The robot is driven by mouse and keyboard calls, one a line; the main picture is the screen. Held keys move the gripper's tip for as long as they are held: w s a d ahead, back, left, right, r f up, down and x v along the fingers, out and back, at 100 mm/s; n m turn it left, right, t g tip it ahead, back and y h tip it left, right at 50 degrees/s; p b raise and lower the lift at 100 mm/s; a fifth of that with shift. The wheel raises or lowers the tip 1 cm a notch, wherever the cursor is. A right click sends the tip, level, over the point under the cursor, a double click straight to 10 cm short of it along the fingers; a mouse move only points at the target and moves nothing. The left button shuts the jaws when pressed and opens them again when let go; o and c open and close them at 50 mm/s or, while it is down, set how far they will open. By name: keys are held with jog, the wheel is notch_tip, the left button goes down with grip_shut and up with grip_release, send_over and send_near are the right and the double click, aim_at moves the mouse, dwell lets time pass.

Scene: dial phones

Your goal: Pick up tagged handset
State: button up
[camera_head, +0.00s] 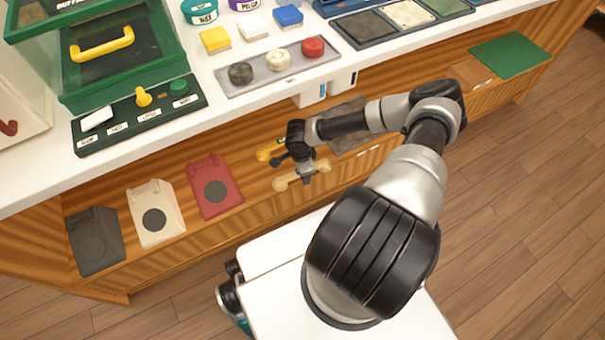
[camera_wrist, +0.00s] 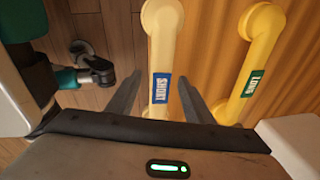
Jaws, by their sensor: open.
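Two handsets lie on the lower wooden shelf. In the wrist view, a pale yellow handset (camera_wrist: 162,50) has a blue tag that seems to read "SHUNT". A deeper yellow handset (camera_wrist: 257,60) to its right has a green tag reading "LONG". My gripper (camera_wrist: 160,78) is open, with one finger on each side of the blue-tagged handset. I cannot tell contact or exact height. In the head view, my gripper (camera_head: 308,178) is over the pale handset (camera_head: 287,183), partly hiding it. The deeper yellow handset (camera_head: 265,153) lies behind, partly hidden by my wrist.
Black (camera_head: 94,240), cream (camera_head: 156,212) and red (camera_head: 214,186) phone bases lie on the shelf to the left. The white counter (camera_head: 205,115) overhangs the back of the shelf and carries a switch panel (camera_head: 140,115) and a tray (camera_head: 278,68) of three knobs.

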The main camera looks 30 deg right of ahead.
grip_shut()
jog(key=shift+w+r, duration=0.1)
jog(key=shift+r, duration=0.1)
dwell(0.3)
